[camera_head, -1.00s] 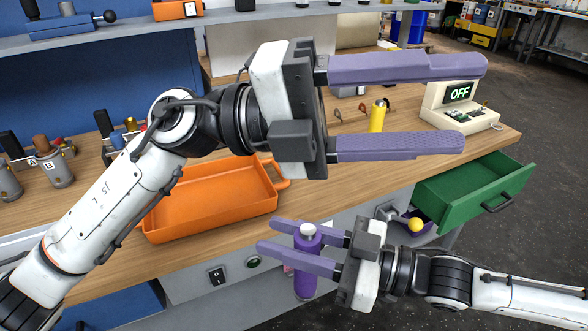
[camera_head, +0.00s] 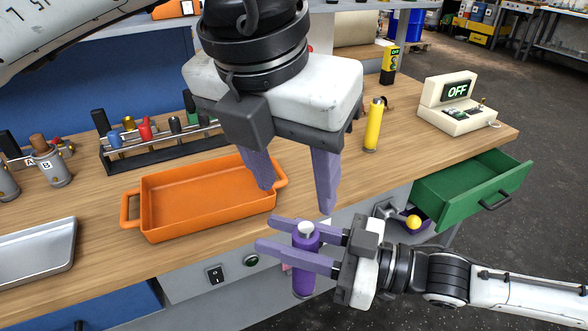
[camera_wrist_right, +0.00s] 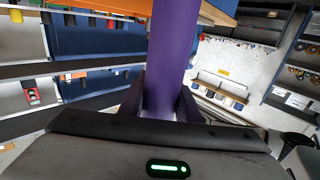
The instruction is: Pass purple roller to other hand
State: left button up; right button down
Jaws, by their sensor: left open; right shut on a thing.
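The purple roller (camera_head: 304,262) is a purple cylinder with a whitish top end. It stands roughly upright, in front of the bench edge. My right gripper (camera_head: 293,240) is shut on it, with one finger on each side of the cylinder. In the right wrist view the roller (camera_wrist_right: 172,60) rises between the two fingers. My left gripper (camera_head: 297,200) is open and empty, its fingers pointing down, above and behind the roller's top. It does not appear to touch the roller.
The orange tray (camera_head: 165,232) lies on the wooden bench behind the grippers. A yellow cylinder (camera_head: 374,128) and an OFF display box (camera_head: 442,112) stand to the right. An open green drawer (camera_head: 455,200) juts out at the right. A metal tray (camera_head: 62,268) lies at the left.

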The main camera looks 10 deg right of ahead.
aim_at(306, 228)
pick_arm(q)
jog(key=x, duration=1)
jog(key=shift+d+f, duration=0.1)
jog(key=shift+f, duration=0.2)
pick_arm(e)
jog(key=shift+r, duration=0.1)
pick_arm(q)
jog(key=shift+c, duration=0.2)
jog(key=c, duration=1.1)
jog(key=shift+r, duration=0.1)
grip_shut()
pick_arm(e)
jog(key=c, duration=1.2)
grip_release()
